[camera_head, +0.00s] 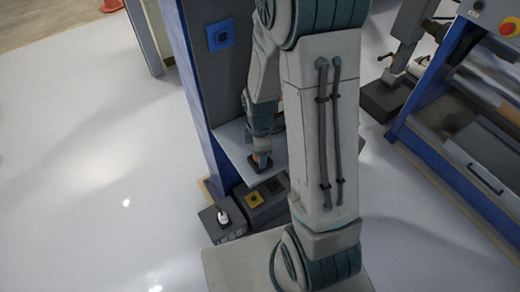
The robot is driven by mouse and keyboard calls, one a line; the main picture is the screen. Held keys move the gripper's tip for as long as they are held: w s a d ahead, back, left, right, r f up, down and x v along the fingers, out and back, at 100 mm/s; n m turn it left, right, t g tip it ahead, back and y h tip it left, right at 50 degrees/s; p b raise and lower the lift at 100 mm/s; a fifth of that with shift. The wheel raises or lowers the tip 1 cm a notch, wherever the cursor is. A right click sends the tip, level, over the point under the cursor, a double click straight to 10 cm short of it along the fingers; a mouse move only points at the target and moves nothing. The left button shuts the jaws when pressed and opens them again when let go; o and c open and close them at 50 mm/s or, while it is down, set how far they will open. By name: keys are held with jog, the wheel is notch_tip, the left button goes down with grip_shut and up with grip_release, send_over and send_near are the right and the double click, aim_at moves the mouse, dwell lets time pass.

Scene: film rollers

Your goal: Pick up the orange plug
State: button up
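My arm hides the right part of the shelf.
Below the shelf are a dark box with a yellow socket (254,199) and another with a white plug (223,216). A blue socket (220,34) is on the grey upright panel. A blue-framed roller machine (470,120) stands right. The left floor is clear.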

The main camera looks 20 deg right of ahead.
jog(key=c, duration=1.2)
jog(key=shift+o, duration=0.2)
jog(key=shift+r, duration=0.1)
jog(key=shift+r, duration=0.5)
jog(key=r, duration=0.1)
jog(key=d+r, duration=0.1)
jog(key=r, duration=0.1)
jog(key=shift+s+r, duration=0.2)
jog(key=shift+r, duration=0.1)
jog(key=s+d+r, duration=0.5)
jog(key=d+r, duration=0.1)
jog(key=d, duration=0.3)
jog(key=shift+s+r+b, duration=0.15)
jog(key=shift+s+b, duration=0.15)
jog(key=shift+b, duration=0.15)
